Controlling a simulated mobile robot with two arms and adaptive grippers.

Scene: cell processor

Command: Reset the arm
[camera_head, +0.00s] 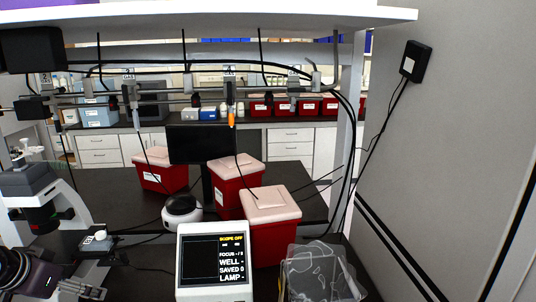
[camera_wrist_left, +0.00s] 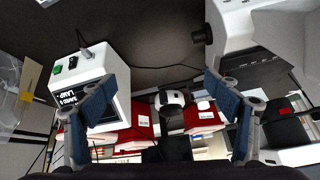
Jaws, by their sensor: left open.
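My left gripper (camera_wrist_left: 163,105) is open, with its two blue-padded fingers wide apart and nothing between them in the left wrist view. In the head view part of my left gripper (camera_head: 82,289) shows at the bottom left corner, below the microscope (camera_head: 42,196). The white display unit (camera_head: 213,262) with a dark screen stands to its right, apart from it. In the wrist view the display unit (camera_wrist_left: 110,66) is at the left, beyond one finger. My right gripper is not in view.
Red bins with pale lids (camera_head: 270,230) stand on the dark bench, with a small round white device (camera_head: 181,211) nearby. A clear container (camera_head: 318,272) is at the bottom right. A shelf (camera_head: 205,17) and hanging cables are above. A grey wall (camera_head: 450,130) bounds the right.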

